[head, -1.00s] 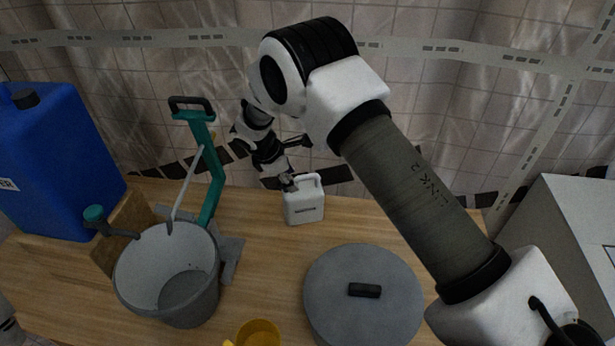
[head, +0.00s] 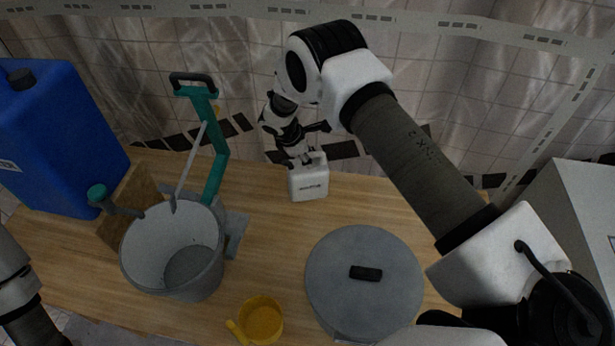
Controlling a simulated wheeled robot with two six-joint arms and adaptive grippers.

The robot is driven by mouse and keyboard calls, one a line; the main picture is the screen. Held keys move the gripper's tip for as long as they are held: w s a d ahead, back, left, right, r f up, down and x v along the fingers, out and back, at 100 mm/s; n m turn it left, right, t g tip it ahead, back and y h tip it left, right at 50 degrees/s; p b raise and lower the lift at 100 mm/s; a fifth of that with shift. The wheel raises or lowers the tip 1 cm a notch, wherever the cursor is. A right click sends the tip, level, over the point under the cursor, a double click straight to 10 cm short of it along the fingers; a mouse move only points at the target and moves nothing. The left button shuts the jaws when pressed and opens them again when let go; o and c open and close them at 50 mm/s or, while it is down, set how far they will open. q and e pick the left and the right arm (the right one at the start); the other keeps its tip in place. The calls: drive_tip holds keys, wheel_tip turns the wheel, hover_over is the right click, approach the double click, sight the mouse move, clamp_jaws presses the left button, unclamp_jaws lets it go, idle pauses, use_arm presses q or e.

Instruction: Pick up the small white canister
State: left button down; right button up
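The small white canister (head: 309,184) stands upright near the back of the wooden table, with a dark label on its front. My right gripper (head: 303,161) is at the top of the canister, pointing down at its handle, and hides part of it. The fingers are small and dark here, and I cannot tell whether they are closed on the handle. My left arm shows at the lower left edge; its gripper is out of view.
A grey bucket (head: 141,257) and a teal pump (head: 217,150) stand left of the canister. A blue jerrycan (head: 62,140) is at the far left. A grey lidded pot (head: 340,295) and a yellow cup (head: 262,320) are in front. A white box (head: 575,215) is at right.

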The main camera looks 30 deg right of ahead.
drive_tip(key=shift+a, duration=0.1)
clamp_jaws()
drive_tip(key=shift+r, duration=0.1)
